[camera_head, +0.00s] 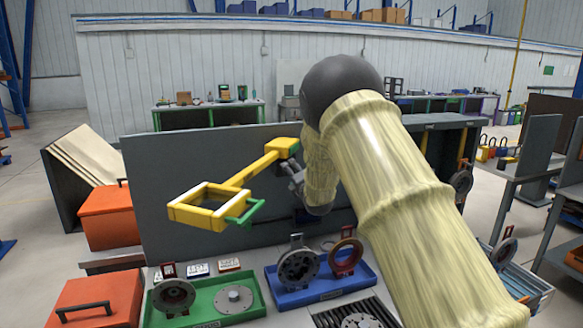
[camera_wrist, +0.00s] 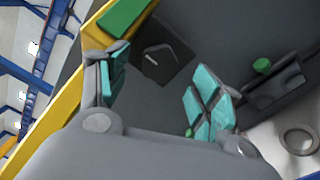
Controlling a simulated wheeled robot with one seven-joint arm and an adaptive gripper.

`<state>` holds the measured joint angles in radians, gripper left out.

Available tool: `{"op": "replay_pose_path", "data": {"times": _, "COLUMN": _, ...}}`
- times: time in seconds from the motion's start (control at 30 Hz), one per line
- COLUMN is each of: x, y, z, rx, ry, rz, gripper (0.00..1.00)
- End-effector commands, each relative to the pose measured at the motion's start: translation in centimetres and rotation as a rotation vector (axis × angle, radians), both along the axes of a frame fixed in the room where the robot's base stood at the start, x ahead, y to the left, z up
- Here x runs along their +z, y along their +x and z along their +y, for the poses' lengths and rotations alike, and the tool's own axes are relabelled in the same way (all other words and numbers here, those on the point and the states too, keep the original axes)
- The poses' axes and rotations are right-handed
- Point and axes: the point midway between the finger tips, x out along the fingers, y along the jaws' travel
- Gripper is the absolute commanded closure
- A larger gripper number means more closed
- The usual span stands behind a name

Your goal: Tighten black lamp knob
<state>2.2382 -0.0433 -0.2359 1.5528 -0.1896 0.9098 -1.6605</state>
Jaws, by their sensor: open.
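A yellow lamp arm (camera_head: 252,173) with a square yellow frame head (camera_head: 182,214) and a green part (camera_head: 244,213) reaches left in front of the grey panel. My gripper (camera_head: 294,178) is beside the arm's right end, partly hidden by my own arm. In the wrist view my gripper (camera_wrist: 160,85) is open, its teal pads apart with nothing between them. A dark square piece with a pale curved mark (camera_wrist: 163,62) lies beyond the fingertips; I cannot tell whether it is the black knob. The yellow bar (camera_wrist: 42,128) with a green block (camera_wrist: 122,16) runs close along the left finger.
Below the panel (camera_head: 160,165) are a green tray (camera_head: 207,318) and a blue tray (camera_head: 325,296) with round metal parts. Orange boxes (camera_head: 108,215) stand at the left. A small green knob (camera_wrist: 262,65) on a dark box is right of the right finger.

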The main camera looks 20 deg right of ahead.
Motion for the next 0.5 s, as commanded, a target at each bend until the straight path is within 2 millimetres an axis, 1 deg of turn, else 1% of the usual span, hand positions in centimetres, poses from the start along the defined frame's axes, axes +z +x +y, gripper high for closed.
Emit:
{"op": "replay_pose_path", "data": {"times": 0.03, "x": 0.3, "y": 0.8, "z": -0.1, "rx": -0.001, "ry": 0.002, "rz": 0.000, "gripper": 0.34}}
{"op": "replay_pose_path", "data": {"times": 0.2, "x": 0.1, "y": 2.8, "z": 0.0, "rx": -0.001, "ry": 0.001, "rz": 0.001, "gripper": 0.34}}
{"op": "replay_pose_path", "data": {"times": 0.3, "x": 0.1, "y": 3.6, "z": 0.0, "rx": -0.002, "ry": 0.001, "rz": -0.001, "gripper": 0.34}}
{"op": "replay_pose_path", "data": {"times": 0.5, "x": 0.0, "y": 4.2, "z": -0.2, "rx": -0.004, "ry": 0.001, "rz": 0.001, "gripper": 0.34}}
